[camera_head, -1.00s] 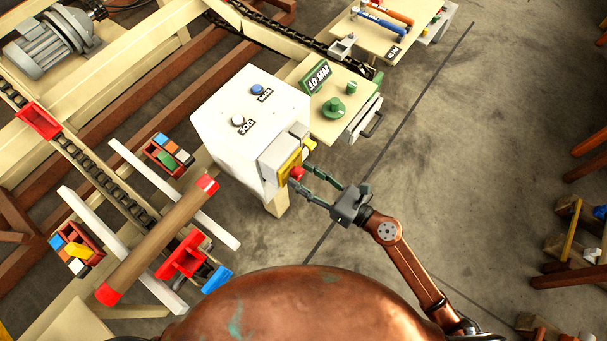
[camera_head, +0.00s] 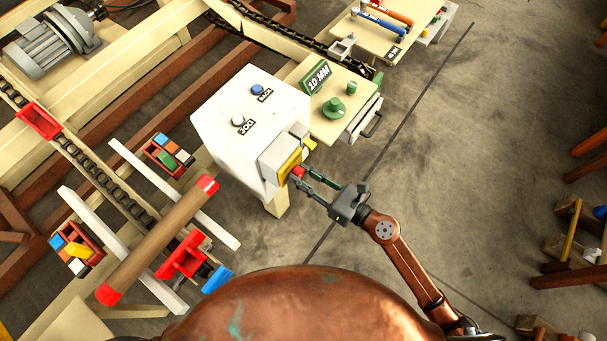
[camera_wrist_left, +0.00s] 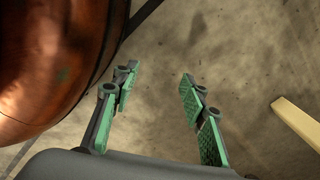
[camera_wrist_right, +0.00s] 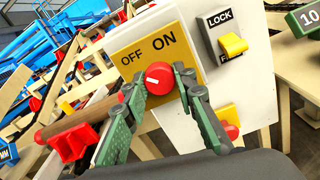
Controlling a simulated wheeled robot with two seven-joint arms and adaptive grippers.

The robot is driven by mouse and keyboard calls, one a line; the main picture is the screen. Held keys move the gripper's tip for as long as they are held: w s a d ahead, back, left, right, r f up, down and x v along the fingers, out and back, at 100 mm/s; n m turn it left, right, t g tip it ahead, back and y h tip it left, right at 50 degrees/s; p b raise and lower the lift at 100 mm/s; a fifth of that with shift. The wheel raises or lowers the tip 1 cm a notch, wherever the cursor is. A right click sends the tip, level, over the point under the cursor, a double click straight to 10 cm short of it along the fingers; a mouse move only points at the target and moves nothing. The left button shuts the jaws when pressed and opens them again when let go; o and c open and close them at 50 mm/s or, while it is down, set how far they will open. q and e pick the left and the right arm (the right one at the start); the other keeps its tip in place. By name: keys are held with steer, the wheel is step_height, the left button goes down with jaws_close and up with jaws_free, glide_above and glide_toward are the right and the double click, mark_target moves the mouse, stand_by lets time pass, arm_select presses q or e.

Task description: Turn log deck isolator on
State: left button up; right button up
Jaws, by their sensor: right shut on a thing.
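The isolator is a red round knob (camera_wrist_right: 158,78) on a yellow plate (camera_wrist_right: 128,60) lettered OFF and ON, on the side of a white control box (camera_head: 235,150). A small pale mark shows on the left part of the knob's face. My right gripper (camera_wrist_right: 161,84) is shut on the knob, one finger on each side. In the head view the red knob (camera_head: 298,172) shows at the fingertips, partly hidden. My left gripper (camera_wrist_left: 157,80) is open and empty above the floor in the left wrist view. It is out of the head view.
A yellow lever (camera_wrist_right: 232,45) beside a LOCK label and another red knob (camera_wrist_right: 230,131) are close to the right fingers. JOG (camera_head: 238,121) and a blue button (camera_head: 257,89) are on the box top. A green-signed table (camera_head: 350,95) stands behind.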

arm_select(q)
steer(key=s+a+f+p, duration=0.15)
steer(key=s+p, duration=0.35)
steer(key=s, duration=0.6)
arm_select(e)
steer(key=m, duration=0.6)
steer(key=shift+r, duration=0.2)
steer(key=shift+m+p, duration=0.3)
steer(key=shift+m, duration=0.1)
steer(key=m+p, duration=0.5)
steer(key=m, duration=0.1)
steer(key=m+p, duration=0.3)
steer(key=shift+m, duration=0.4)
arm_select(q)
steer(key=w+r+p, duration=0.1)
steer(key=w+r, duration=0.3)
steer(key=r, duration=0.4)
steer(key=shift+r+m+t, duration=0.3)
steer(key=shift+t, duration=0.1)
arm_select(e)
steer(key=shift+f+m, duration=0.15)
steer(key=shift+m, duration=0.55)
